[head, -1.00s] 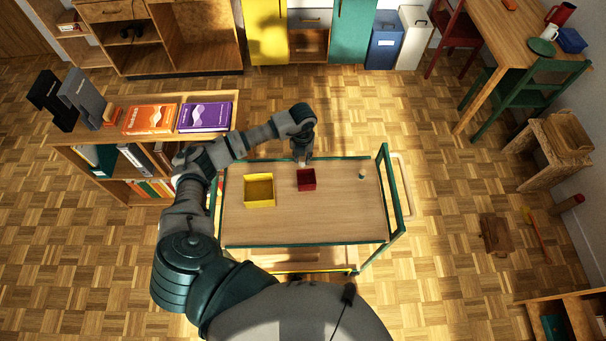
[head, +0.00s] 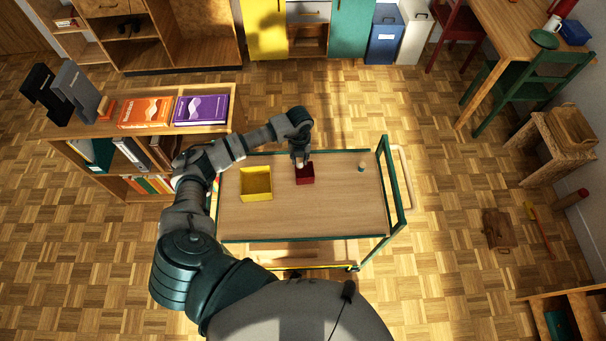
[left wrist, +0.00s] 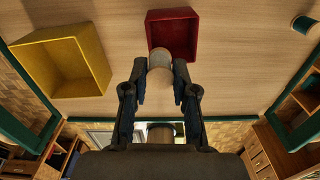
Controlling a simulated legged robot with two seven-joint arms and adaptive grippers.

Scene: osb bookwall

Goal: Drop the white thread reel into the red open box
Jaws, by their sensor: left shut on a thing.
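The white thread reel (left wrist: 160,65) is between the fingers of my left gripper (left wrist: 158,82), which is shut on it. In the head view, my left gripper (head: 299,162) holds the reel at the far edge of the red open box (head: 306,178). In the left wrist view the red box (left wrist: 183,21) is just beyond the reel, and the reel overlaps its near part. I cannot tell the reel's exact height above the box. My right gripper is in neither view.
A yellow open box (head: 257,191) stands left of the red box on the wooden trolley top (head: 300,218). A small reel with bluish thread (head: 361,167) stands to the right. Green rails (head: 388,180) edge the trolley. A low bookshelf (head: 150,130) stands left.

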